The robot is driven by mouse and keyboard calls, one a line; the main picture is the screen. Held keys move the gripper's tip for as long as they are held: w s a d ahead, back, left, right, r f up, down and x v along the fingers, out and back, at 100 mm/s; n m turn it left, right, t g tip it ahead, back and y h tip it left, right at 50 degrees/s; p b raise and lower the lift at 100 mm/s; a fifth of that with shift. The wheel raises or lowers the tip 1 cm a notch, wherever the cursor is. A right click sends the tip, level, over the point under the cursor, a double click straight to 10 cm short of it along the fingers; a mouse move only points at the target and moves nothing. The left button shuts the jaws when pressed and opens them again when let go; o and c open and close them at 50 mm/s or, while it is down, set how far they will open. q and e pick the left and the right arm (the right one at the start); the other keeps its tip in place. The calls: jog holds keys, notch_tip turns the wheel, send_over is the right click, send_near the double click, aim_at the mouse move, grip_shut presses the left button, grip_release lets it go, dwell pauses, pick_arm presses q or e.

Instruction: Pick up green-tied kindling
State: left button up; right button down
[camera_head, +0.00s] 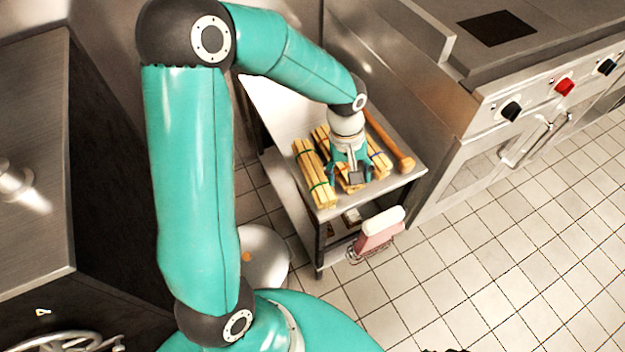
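A bundle of pale kindling sticks with green ties (314,172) lies at the left front of the small steel table (287,108). My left gripper (351,178) points down just to the right of it, above more kindling. Its fingers look spread apart, with no stick clearly held between them. More kindling, with a blue tie (379,160), shows behind and to the right of the gripper. The gripper hides part of this wood, so I cannot tell whether it touches it. My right gripper is not in view.
A wooden mallet-like tool (402,160) lies along the table's right edge. The stove (500,110) stands close on the right, a dark-sided counter (35,150) on the left. Tiled floor is open at lower right.

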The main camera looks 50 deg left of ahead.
aim_at(321, 182)
pick_arm(q)
jog(key=s+a+r+n+y+b, duration=0.2)
jog(key=a+r+n, duration=0.2)
jog(key=a+r, duration=0.25)
notch_tip(321, 182, down, 11)
jog(key=shift+s+a+r+b, duration=0.1)
jog(key=shift+b, duration=0.55)
jog(key=shift+f+b, duration=0.3)
jog(key=shift+f, duration=2.6)
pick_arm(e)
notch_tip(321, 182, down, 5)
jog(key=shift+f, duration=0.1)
pick_arm(q)
jog(key=c, duration=1)
